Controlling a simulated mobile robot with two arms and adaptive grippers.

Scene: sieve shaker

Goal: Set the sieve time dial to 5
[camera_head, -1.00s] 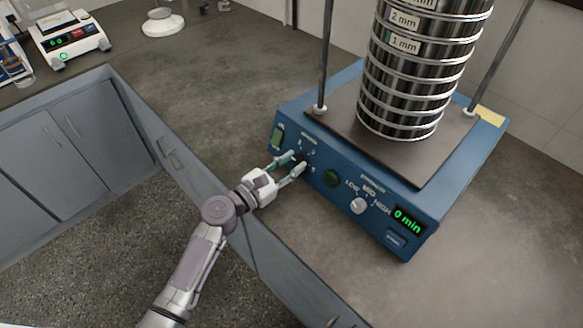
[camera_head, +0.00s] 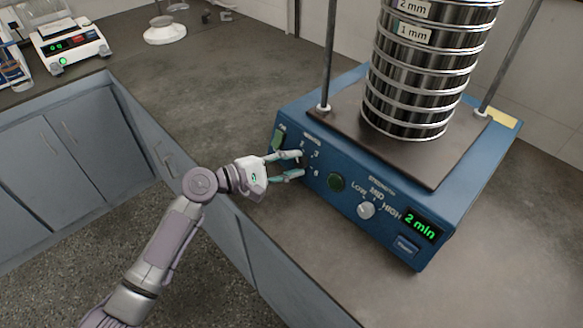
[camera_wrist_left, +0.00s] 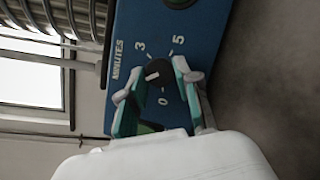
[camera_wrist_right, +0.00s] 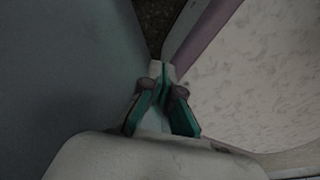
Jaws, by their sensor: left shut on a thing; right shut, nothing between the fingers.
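The shaker's blue front panel holds the time dial (camera_wrist_left: 158,72), a small black knob under the word MINUTES, with the marks 0, 3 and 5 around it. In the left wrist view its white pointer lies between 0 and 3. My left gripper (camera_head: 301,165) is shut on the dial, one finger on each side; in the head view the fingers largely hide the knob. The display (camera_head: 420,224) reads "2 min" in green. My right gripper (camera_wrist_right: 164,92) is shut and empty in the right wrist view, away from the shaker.
The sieve shaker (camera_head: 290,200) stands on the grey counter with a stack of metal sieves (camera_head: 415,75) between two rods. To the right of the time dial are a green round button (camera_head: 336,182) and the LOW-MID-HIGH knob (camera_head: 366,210). A balance (camera_head: 70,45) stands at the back left.

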